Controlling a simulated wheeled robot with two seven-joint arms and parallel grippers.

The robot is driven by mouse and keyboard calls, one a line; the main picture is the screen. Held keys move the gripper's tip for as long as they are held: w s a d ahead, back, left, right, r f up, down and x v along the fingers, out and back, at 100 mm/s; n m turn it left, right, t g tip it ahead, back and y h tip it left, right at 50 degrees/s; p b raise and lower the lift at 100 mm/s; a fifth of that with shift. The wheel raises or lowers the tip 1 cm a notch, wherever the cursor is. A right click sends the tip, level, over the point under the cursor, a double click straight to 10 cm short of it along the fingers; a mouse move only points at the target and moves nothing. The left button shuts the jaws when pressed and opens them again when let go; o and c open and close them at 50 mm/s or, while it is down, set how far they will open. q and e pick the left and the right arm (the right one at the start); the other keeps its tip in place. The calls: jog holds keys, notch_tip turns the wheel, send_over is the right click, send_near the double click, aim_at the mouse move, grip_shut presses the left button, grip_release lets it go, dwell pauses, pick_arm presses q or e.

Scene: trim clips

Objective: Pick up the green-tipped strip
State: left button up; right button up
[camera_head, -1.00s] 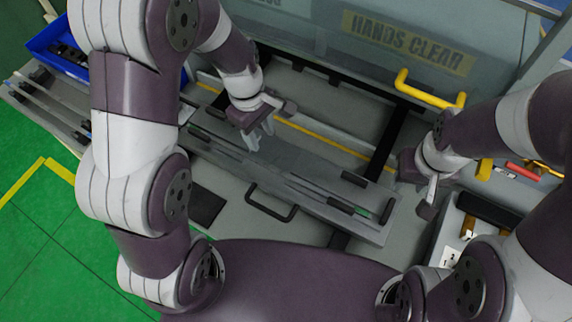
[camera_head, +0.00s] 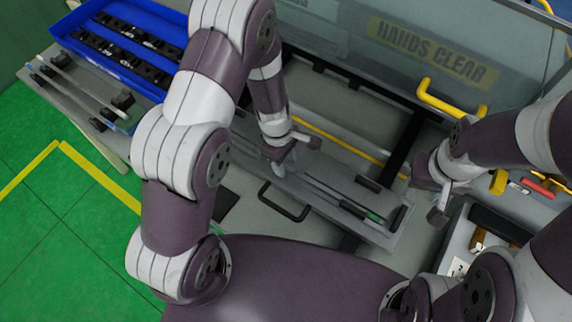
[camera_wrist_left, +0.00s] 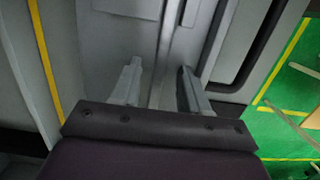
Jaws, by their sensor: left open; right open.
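A long dark strip (camera_head: 335,196) with a green patch near its right end (camera_head: 373,217) lies along a grey fixture (camera_head: 396,232) in the head view. My left gripper (camera_head: 279,166) is over the middle-left part of the fixture, left of the visible strip. Its arm hides the fixture's left end. In the left wrist view the left fingers (camera_wrist_left: 158,90) are apart, with grey grooved surface between them and no strip clearly held. My right gripper (camera_head: 440,205) is open and empty, right of the fixture.
A black handle (camera_head: 285,204) sticks out at the fixture's front. A blue bin (camera_head: 160,20) and a side rack (camera_head: 75,88) with strips stand at the left. A yellow handle (camera_head: 440,102) is at the back right. A tray with tools (camera_head: 480,235) is at the right.

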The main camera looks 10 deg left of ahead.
pick_arm(q)
jog(key=shift+d, duration=0.1)
grip_shut()
jog(key=shift+r, duration=0.1)
